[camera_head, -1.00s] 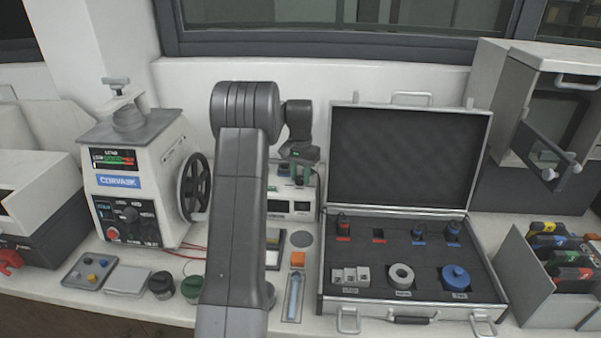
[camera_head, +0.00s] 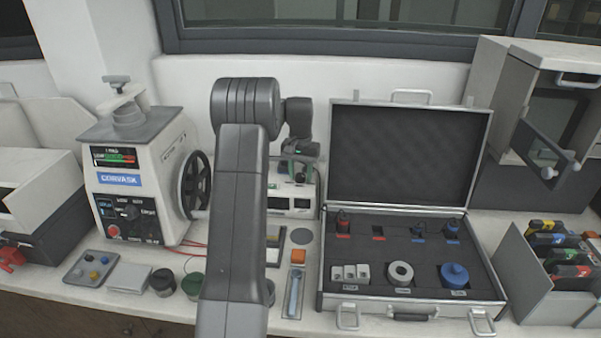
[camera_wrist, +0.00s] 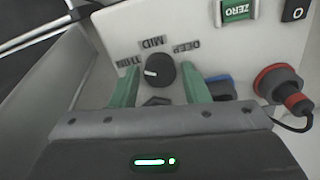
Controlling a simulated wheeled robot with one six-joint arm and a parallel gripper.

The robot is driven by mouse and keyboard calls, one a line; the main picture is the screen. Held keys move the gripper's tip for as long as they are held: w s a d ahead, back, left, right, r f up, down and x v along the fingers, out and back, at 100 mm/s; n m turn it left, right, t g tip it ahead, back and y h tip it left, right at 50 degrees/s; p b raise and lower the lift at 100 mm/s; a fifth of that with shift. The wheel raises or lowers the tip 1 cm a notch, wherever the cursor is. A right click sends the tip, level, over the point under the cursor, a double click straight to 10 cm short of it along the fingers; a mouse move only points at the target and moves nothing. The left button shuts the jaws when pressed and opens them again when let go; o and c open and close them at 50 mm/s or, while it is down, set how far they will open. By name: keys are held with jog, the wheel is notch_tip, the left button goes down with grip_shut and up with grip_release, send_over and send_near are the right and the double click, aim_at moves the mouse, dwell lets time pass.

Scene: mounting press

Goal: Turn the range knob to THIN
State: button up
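The range knob (camera_wrist: 160,70) is a round black knob on a pale panel in the wrist view. The labels THIN (camera_wrist: 128,62), MID (camera_wrist: 153,42) and DEEP (camera_wrist: 186,47) are arranged around it. Its white mark is on the picture-left side, on the side of the THIN label. My gripper (camera_wrist: 160,78) is open, with one green finger on each side of the knob and a visible gap at both. Its fingers partly cover the THIN and DEEP sides. In the head view my gripper (camera_head: 300,155) is over the small white device (camera_head: 291,205); the knob cannot be made out there.
A green ZERO button (camera_wrist: 237,9), a black O switch (camera_wrist: 295,10) and a red-ringed plug with a cable (camera_wrist: 279,85) are near the knob. An open case (camera_head: 325,290) stands to the right of the device. The press (camera_head: 128,170) with its handwheel is at the left.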

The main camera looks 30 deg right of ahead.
aim_at(301, 175)
jog(key=shift+o, duration=0.6)
notch_tip(301, 175, up, 14)
jog(key=b, duration=0.1)
jog(key=shift+f, duration=0.15)
notch_tip(301, 175, down, 14)
jog(key=shift+r+p, duration=0.15)
jog(key=shift+p, duration=0.35)
jog(key=shift+r, duration=0.1)
dwell(0.3)
